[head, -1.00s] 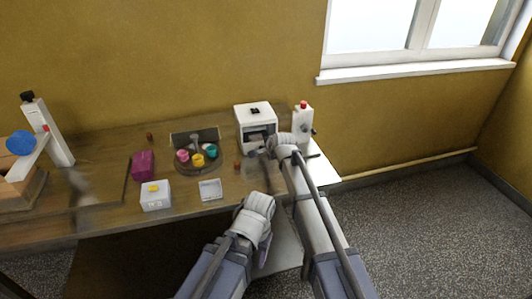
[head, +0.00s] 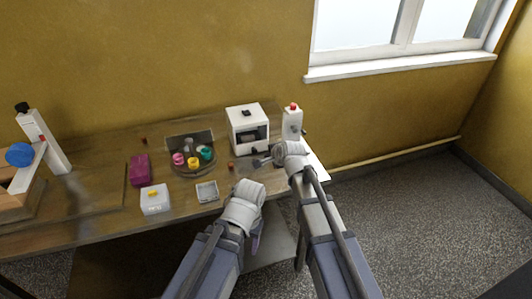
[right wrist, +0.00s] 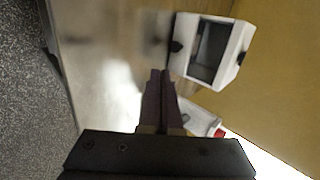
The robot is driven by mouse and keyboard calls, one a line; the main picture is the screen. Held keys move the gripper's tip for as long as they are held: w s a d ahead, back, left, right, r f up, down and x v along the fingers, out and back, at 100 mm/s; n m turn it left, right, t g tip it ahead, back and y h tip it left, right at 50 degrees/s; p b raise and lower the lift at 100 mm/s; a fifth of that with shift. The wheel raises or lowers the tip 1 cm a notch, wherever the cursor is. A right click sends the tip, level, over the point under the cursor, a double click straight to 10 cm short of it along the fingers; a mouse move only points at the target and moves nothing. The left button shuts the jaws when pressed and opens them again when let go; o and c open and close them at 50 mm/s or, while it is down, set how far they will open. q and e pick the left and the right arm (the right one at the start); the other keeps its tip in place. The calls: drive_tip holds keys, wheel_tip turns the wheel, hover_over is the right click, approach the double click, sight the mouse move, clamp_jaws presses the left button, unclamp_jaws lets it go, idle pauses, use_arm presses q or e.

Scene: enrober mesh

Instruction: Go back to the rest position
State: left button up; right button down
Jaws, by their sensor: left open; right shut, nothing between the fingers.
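My right gripper (head: 261,162) is in front of the white boxy machine (head: 247,132), over the right part of the table. In the right wrist view its dark fingers (right wrist: 160,88) are together with nothing between them, and the machine's open front (right wrist: 211,50) is beyond them, apart. My left gripper (head: 256,238) is lower, at the table's front edge, mostly hidden behind its own wrist. It is open, and no held object shows.
On the table (head: 100,215) stand a round holder with pink, yellow and teal pieces (head: 193,162), a magenta block (head: 140,170), a white box (head: 155,200), a small tray (head: 206,191) and a white post with a red top (head: 292,122). Open floor (head: 420,220) lies right.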

drive_tip(key=s+d+f+n+g+h, duration=0.1)
drive_tip(key=s+n, duration=0.4)
drive_tip(key=s, duration=0.5)
drive_tip(key=s+d+f+n+g+h, duration=0.2)
drive_tip(key=s+n+g, duration=0.3)
drive_tip(key=s, duration=0.5)
drive_tip(key=s+d+f+n+g+h, duration=0.1)
drive_tip(key=s+f+n+g+h, duration=0.1)
drive_tip(key=s+n, duration=0.5)
drive_tip(key=s+f+g, duration=0.1)
drive_tip(key=s, duration=0.2)
drive_tip(key=shift+d+f, duration=0.4)
